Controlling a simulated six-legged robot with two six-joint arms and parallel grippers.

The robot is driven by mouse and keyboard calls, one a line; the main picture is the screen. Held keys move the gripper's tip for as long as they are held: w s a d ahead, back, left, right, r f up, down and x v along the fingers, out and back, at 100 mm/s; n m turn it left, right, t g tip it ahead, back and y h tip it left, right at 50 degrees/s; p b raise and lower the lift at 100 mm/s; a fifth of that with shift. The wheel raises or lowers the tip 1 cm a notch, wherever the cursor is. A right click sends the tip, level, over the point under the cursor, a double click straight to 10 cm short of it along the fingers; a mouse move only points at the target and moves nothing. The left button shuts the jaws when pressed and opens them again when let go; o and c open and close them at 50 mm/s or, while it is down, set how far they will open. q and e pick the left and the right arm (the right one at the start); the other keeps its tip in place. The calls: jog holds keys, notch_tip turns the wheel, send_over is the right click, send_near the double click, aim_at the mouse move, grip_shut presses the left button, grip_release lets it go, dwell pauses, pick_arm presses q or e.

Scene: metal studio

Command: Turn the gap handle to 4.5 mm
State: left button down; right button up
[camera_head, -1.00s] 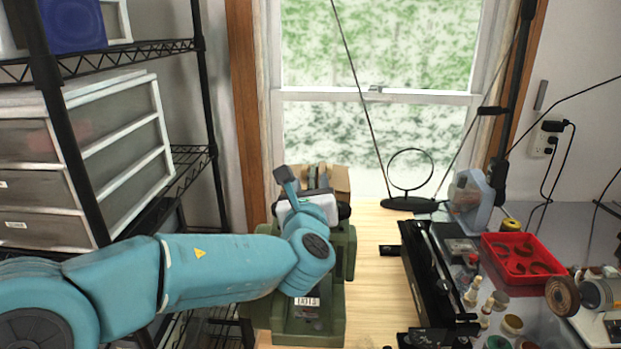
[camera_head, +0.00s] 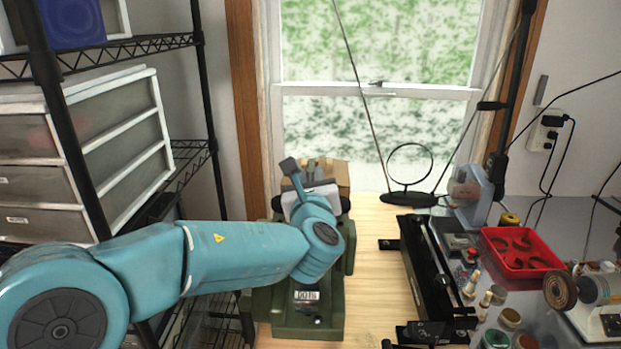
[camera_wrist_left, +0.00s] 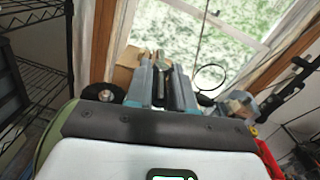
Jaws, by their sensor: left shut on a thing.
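A green machine (camera_head: 285,322) stands on the wooden bench in the head view, with a small display (camera_head: 306,295) on its front that I cannot read surely. My teal left arm reaches over it from the left and hides much of its upper part. In the left wrist view my left gripper (camera_wrist_left: 163,88) has its two fingers close together, shut on the gap handle, a dark and grey piece of which shows between them. In the head view the fingers and the handle are mostly hidden behind my wrist. My right gripper is in neither view.
A cardboard box (camera_head: 342,178) stands behind the machine by the window. A long black tool (camera_head: 432,275), a red tray (camera_head: 525,262) and several small jars lie to the right. A wire shelf with drawers (camera_head: 125,140) stands at the left.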

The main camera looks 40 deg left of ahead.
pick_arm(q)
jog(key=n+g+y, duration=0.2)
jog(key=n+g+y+p, duration=0.1)
jog(key=shift+w+d, duration=0.3)
jog(key=shift+d, duration=0.05)
jog(key=n+g+y+p, duration=0.1)
jog(key=g+y, duration=0.1)
jog(key=shift+w+r+n+g, duration=0.1)
jog(key=shift+n+g, duration=0.2)
jog(key=shift+n, duration=0.1)
jog(key=n+g+p, duration=0.1)
jog(key=g+p, duration=0.1)
jog(key=n+g+y+p, duration=0.1)
jog(key=n+g+p, duration=0.1)
jog(key=n+g+y+p, duration=0.1)
jog(key=g+p, duration=0.1)
jog(key=shift+w+d+r+n+g, duration=0.1)
jog(key=shift+w+d+n+g, duration=0.05)
jog(key=shift+w+n+g, duration=0.2)
jog(key=shift+w+n+g+y, duration=0.1)
jog(key=shift+n+g+y, duration=0.25)
jog(key=shift+g, duration=0.3)
jog(key=shift+w+f+n+g, duration=0.15)
jog(key=shift+f+n+g, duration=0.25)
jog(key=shift+n+g, duration=0.6)
jog(key=shift+w+n+g+b, duration=0.15)
jog(key=shift+n+g+b, duration=0.65)
jog(key=shift+g, duration=1)
